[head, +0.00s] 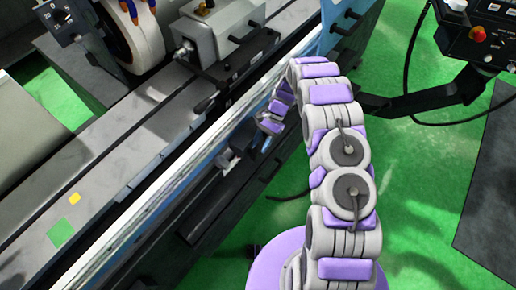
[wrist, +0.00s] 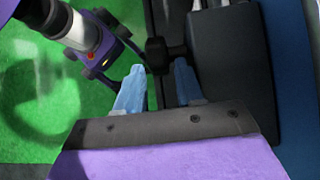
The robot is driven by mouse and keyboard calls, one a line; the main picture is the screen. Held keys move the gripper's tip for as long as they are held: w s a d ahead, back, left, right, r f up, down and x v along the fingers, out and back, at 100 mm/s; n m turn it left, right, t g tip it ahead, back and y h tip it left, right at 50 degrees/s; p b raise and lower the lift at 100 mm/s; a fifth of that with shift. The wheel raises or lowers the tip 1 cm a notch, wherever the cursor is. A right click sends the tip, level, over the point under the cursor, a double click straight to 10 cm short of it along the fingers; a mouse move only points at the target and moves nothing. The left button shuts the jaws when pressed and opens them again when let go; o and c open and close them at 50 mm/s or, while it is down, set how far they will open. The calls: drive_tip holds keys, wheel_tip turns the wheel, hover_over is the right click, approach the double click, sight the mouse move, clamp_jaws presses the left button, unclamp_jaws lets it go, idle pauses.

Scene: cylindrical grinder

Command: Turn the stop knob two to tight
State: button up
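My gripper (wrist: 159,68) shows in the wrist view with two blue fingers apart. A small black knob-like part (wrist: 156,50) is at the gap between the fingertips, close to the dark machine face. I cannot tell whether either finger touches it, nor its exact turn angle. In the head view my arm reaches over to the machine's front, and my gripper (head: 264,142) is small and partly hidden beside the black stop parts (head: 240,137) below the bright rail. Which of these is stop knob two cannot be told there.
The grinder table (head: 100,165) runs diagonally, with a long shiny rail (head: 165,190) along its front. A grey workhead block (head: 215,30) and a grinding wheel (head: 130,35) stand behind. A control panel (head: 480,35) on a dark arm is at upper right.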

drive_tip(key=v, duration=1.4)
drive_tip(key=shift+p, duration=0.35)
drive_tip(key=shift+a, duration=0.15)
